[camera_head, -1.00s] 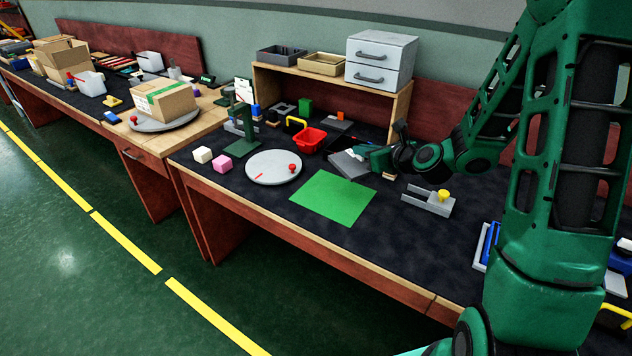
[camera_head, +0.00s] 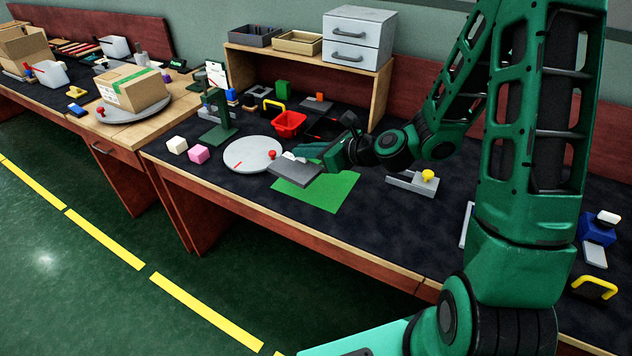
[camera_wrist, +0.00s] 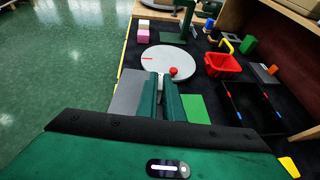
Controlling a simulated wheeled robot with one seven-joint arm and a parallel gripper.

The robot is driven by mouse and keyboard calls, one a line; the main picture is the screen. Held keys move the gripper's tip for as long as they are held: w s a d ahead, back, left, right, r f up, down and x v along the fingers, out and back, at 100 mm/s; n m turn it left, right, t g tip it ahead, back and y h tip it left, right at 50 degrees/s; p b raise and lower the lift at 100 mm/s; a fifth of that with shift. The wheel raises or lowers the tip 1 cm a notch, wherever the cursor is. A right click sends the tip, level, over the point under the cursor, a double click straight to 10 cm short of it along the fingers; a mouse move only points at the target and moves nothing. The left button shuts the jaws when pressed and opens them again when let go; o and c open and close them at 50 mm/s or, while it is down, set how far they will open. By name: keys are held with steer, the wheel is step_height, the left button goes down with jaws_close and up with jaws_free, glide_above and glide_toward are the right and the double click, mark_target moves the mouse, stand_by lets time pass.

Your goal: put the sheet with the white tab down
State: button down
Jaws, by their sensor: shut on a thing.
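The grey sheet (camera_head: 294,173) hangs from my gripper (camera_head: 308,157) in the head view, over the upper left part of a green mat (camera_head: 333,195). Its white tab (camera_head: 289,155) shows at the jaws. In the wrist view my gripper (camera_wrist: 160,75) is shut, with parts of the grey sheet (camera_wrist: 127,92) on its left and the green mat (camera_wrist: 195,107) on its right. The sheet looks raised above the table; the exact gap cannot be told. The jaws hide part of the tab.
A round grey plate (camera_head: 245,155) with a red knob lies just left of the sheet. A red basket (camera_head: 289,124), a green stand (camera_head: 218,130) and pink and white cubes are behind and left. A grey block with a yellow knob (camera_head: 427,176) is right of the mat.

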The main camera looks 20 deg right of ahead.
mark_target(295, 170)
steer(key=shift+n+g+y, duration=0.4)
steer(key=shift+n+y, duration=0.2)
steer(key=s+a, duration=0.2)
steer(key=a, duration=0.1)
steer(key=shift+s+a+r, duration=0.1)
steer(key=shift+s+a, duration=0.05)
steer(key=w+d+f, duration=0.2)
steer(key=d, duration=0.1)
steer(key=w+d+f, duration=0.2)
steer(key=d, duration=0.1)
steer(key=w+d+f, duration=0.2)
steer(key=f, duration=0.1)
steer(key=shift+w+d, duration=0.25)
steer(key=shift+d, duration=0.15)
steer(key=shift+f, duration=1.95)
steer(key=c, duration=1.9)
jaws_free()
